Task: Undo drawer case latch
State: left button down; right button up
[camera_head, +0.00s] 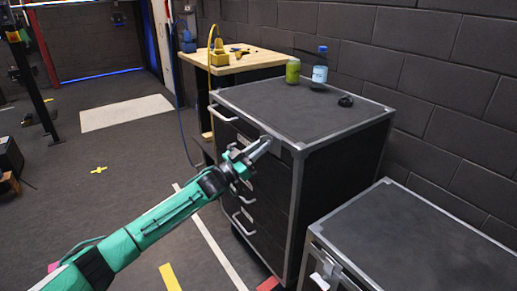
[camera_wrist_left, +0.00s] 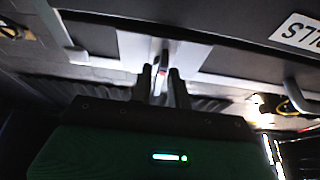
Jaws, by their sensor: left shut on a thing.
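The drawer case (camera_head: 340,170) is a black cabinet with silver metal edges, standing in the middle of the head view. My left gripper (camera_head: 264,147) is at the top front edge of the case, near its right front corner. In the left wrist view, the two dark fingers (camera_wrist_left: 161,88) are shut on a thin silver latch piece (camera_wrist_left: 161,62), in front of a pale metal plate (camera_wrist_left: 185,50). In the head view the gripper largely hides the latch. My right gripper is not in view.
A green can (camera_head: 292,70), a blue-capped bottle (camera_head: 320,67) and a small black object (camera_head: 345,101) stand on the case. Drawer handles (camera_head: 222,114) stick out from its front. A second black case (camera_head: 410,240) stands at right. A wooden-topped bench (camera_head: 240,63) stands behind. Floor at left is mostly open.

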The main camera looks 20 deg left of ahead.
pick_arm(q)
jog(key=c, duration=1.6)
grip_release()
jog(key=shift+o, duration=0.2)
jog(key=shift+f, duration=0.1)
jog(key=v, duration=1.4)
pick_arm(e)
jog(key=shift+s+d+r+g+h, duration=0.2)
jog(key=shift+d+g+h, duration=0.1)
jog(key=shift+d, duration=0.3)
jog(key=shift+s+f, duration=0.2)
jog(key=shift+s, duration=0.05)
pick_arm(q)
jog(key=shift+d+f, duration=0.1)
